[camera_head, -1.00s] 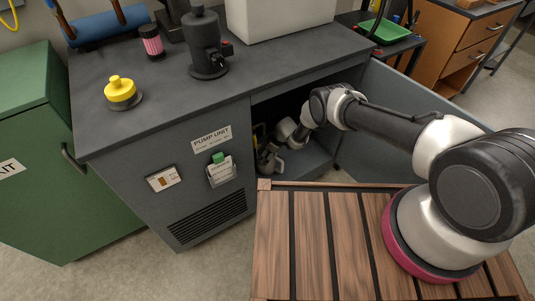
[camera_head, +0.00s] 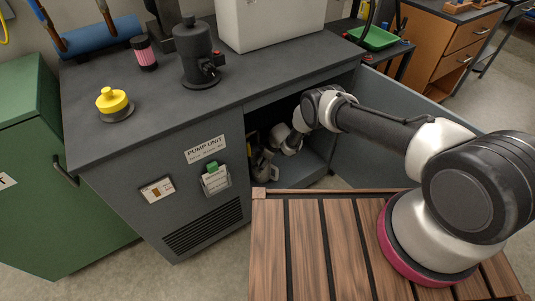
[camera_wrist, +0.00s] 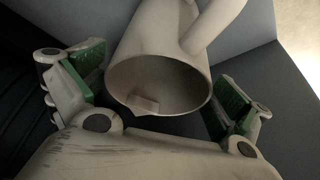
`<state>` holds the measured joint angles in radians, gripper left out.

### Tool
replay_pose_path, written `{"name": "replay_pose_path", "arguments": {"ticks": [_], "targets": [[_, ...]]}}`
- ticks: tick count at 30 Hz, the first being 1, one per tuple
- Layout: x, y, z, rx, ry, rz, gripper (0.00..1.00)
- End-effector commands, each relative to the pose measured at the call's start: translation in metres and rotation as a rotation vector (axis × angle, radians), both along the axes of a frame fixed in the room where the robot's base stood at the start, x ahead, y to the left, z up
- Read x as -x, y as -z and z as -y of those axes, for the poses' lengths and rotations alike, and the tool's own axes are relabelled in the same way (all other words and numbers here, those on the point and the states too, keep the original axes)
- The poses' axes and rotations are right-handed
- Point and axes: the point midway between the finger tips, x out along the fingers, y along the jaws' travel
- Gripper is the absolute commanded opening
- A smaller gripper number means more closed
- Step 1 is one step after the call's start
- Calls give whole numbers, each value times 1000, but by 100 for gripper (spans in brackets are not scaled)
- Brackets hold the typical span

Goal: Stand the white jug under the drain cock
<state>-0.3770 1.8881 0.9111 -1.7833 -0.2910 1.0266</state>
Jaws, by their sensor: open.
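The white jug (camera_wrist: 160,85) fills the middle of the wrist view, with its round mouth and pouring lip facing the camera and its handle rising at the upper right. My gripper (camera_wrist: 158,84) is open, with one green-padded finger on each side of the jug. Gaps show between the pads and the jug wall, so it is not gripped. In the head view my gripper (camera_head: 264,163) is low inside the open pump unit cupboard, where it is small and dark, and the jug is hard to tell apart from it. I cannot make out the drain cock in either view.
The pump unit (camera_head: 190,225) has a dark top bearing a yellow-capped item (camera_head: 113,102), a black cylinder (camera_head: 201,58) and a white box (camera_head: 270,22). Its open door (camera_head: 385,90) stands to the right behind my arm. Cupboard walls surround my gripper closely.

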Motion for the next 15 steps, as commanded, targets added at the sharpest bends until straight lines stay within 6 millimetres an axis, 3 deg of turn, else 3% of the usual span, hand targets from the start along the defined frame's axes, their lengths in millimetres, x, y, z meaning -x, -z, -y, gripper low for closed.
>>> {"name": "replay_pose_path", "arguments": {"ticks": [5, 15], "targets": [[4, -22, 8, 3, 2, 0, 100], [13, -86, 33, 4, 1, 1, 100]]}}
